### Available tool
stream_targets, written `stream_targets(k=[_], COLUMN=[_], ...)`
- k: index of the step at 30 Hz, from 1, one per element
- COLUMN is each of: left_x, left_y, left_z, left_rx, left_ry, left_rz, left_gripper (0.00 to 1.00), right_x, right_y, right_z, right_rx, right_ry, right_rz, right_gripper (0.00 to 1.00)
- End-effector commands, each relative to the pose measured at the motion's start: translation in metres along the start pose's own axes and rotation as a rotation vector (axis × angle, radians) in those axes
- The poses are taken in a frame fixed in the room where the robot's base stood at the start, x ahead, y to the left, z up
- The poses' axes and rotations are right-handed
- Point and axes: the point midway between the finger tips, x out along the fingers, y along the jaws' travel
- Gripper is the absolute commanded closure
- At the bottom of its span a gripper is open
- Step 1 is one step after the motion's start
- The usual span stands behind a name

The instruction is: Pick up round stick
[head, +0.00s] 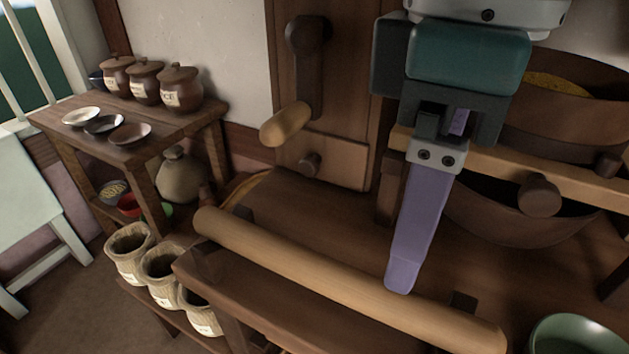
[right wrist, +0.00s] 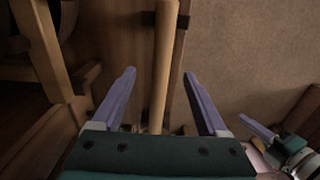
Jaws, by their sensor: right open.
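The round stick (head: 330,272) is a long, pale wooden rod. It lies across dark supports along the front edge of the brown wooden bench. My right gripper (head: 400,284) is open and points down at the stick, over its right half. Only one purple finger shows clearly in the head view. In the right wrist view the stick (right wrist: 163,60) runs lengthwise between the two spread fingers of my right gripper (right wrist: 160,73), with a gap on each side. Part of another gripper, my left (right wrist: 275,143), shows at the lower right of that view; its opening is unclear.
A wooden crank with a pale handle (head: 286,124) stands behind the stick. Round wooden tubs (head: 575,115) are at the right, and a green bowl (head: 575,337) is at the lower right.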

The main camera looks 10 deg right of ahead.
Motion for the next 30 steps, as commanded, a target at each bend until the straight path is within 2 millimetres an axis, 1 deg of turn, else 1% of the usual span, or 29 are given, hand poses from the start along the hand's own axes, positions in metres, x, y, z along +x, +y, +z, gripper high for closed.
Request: stream_targets(k=[1, 3, 11, 15, 18, 20, 26, 30], left_x=[0.005, 0.009, 0.020, 0.032, 0.036, 0.036, 0.035, 0.035], left_y=[0.000, 0.000, 0.001, 0.001, 0.001, 0.001, 0.002, 0.003], left_z=[0.002, 0.003, 0.006, 0.011, 0.012, 0.012, 0.011, 0.011], left_rx=[0.000, 0.000, 0.000, -0.001, -0.001, -0.001, -0.003, -0.005], left_ry=[0.000, 0.000, 0.000, 0.000, 0.000, 0.000, 0.000, 0.000], left_rz=[0.000, -0.001, 0.000, 0.000, 0.000, 0.000, 0.002, 0.004], left_gripper=[1.00, 1.00, 1.00, 1.00, 1.00, 1.00, 1.00, 1.00], right_x=[0.011, 0.022, 0.049, 0.073, 0.085, 0.087, 0.086, 0.086], right_y=[-0.001, -0.001, -0.001, -0.003, -0.002, -0.002, -0.002, -0.002], right_z=[0.001, 0.000, -0.002, -0.006, -0.005, -0.005, -0.005, -0.005], right_rx=[0.001, 0.001, 0.000, 0.000, -0.001, -0.002, -0.002, -0.002], right_ry=[-0.003, -0.002, 0.001, 0.000, 0.000, 0.001, 0.002, 0.002], right_rz=[-0.002, -0.002, -0.001, -0.001, 0.000, 0.000, 0.001, 0.001], right_gripper=[0.23, 0.23, 0.23, 0.23, 0.23, 0.23, 0.25, 0.40])
